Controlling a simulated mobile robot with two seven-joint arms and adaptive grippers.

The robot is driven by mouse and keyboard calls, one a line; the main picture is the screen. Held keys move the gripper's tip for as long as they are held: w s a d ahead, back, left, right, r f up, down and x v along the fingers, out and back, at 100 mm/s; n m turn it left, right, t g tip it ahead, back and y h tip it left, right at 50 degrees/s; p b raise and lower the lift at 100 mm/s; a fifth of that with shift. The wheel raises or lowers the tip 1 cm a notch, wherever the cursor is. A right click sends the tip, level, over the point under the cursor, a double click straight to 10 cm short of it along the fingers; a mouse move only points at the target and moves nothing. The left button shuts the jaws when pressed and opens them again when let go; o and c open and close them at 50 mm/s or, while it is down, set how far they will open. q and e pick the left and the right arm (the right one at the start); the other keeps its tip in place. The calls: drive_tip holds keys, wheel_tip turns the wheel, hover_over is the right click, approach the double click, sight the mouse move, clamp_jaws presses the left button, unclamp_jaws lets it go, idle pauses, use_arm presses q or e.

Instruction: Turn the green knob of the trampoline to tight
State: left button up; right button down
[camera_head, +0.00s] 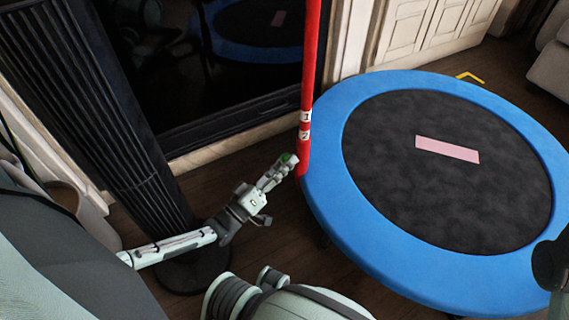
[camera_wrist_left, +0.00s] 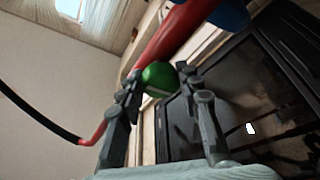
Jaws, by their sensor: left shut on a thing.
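The trampoline (camera_head: 330,190) has a blue rim, a black mat and a red post (camera_head: 311,60) at its left edge. The green knob (camera_head: 288,158) is low on that post, on its left side. My left gripper (camera_head: 284,163) reaches it from the left and is shut on it. In the left wrist view the green knob (camera_wrist_left: 160,77) is between the two fingers of my left gripper (camera_wrist_left: 160,82), with the red post (camera_wrist_left: 172,38) just beyond. A pale line shows on the knob; its marking cannot be read.
White labels "1" and "2" (camera_head: 305,125) are on the post above the knob. A dark glass panel (camera_head: 210,70) is behind. A pink strip (camera_head: 447,149) lies on the mat.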

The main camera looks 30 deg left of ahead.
use_arm(q)
drive_tip(key=o, duration=1.2)
drive_tip(key=v, duration=1.2)
